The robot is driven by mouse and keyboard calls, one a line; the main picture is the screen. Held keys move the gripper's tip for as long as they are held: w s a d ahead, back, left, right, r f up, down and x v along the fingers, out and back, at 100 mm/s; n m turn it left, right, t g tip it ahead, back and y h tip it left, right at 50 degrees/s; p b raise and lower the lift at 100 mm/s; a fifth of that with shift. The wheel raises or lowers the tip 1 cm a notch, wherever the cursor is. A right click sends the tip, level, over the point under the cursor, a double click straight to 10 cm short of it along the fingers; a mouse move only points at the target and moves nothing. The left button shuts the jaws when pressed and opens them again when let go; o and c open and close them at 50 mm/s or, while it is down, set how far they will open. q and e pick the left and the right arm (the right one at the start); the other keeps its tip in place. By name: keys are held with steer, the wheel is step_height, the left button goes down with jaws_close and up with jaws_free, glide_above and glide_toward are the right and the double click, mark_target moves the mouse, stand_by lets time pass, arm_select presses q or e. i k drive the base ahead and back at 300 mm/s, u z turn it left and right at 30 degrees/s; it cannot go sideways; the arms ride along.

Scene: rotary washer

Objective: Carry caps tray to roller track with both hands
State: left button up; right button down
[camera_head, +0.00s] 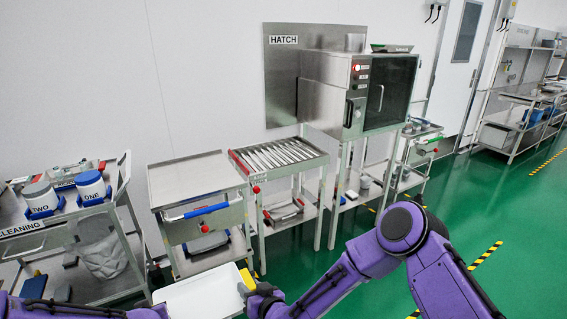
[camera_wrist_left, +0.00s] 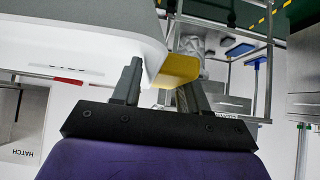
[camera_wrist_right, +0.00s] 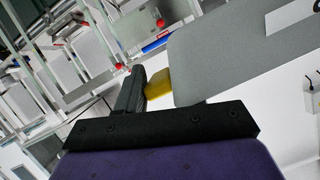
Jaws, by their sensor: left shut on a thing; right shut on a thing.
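The white caps tray (camera_head: 205,296) is at the bottom of the head view, cut off by the lower edge; no caps show in its visible part. My right gripper (camera_head: 258,289) is shut on the yellow handle (camera_head: 247,279) at the tray's right side. In the right wrist view that yellow handle (camera_wrist_right: 158,86) sits between the fingers. My left gripper (camera_wrist_left: 162,84) is shut on the other yellow handle (camera_wrist_left: 178,70), seen in the left wrist view. The roller track (camera_head: 282,154) is a metal frame with bare rollers, ahead of the tray and apart from it.
A steel cart with a blue handle (camera_head: 203,211) stands left of the roller track. The cleaning cart (camera_head: 58,222) with lidded containers is at the far left. The hatch (camera_head: 300,75) and a steel cabinet (camera_head: 386,92) are behind the track. Green floor at right is open.

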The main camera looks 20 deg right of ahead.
mark_target(275, 158)
steer(key=z, duration=0.6)
steer(key=i, duration=0.35)
steer(key=z, duration=1)
steer(key=i, duration=1.5)
steer(key=u, duration=1.35)
steer(key=i, duration=1.4)
steer(key=u, duration=0.05)
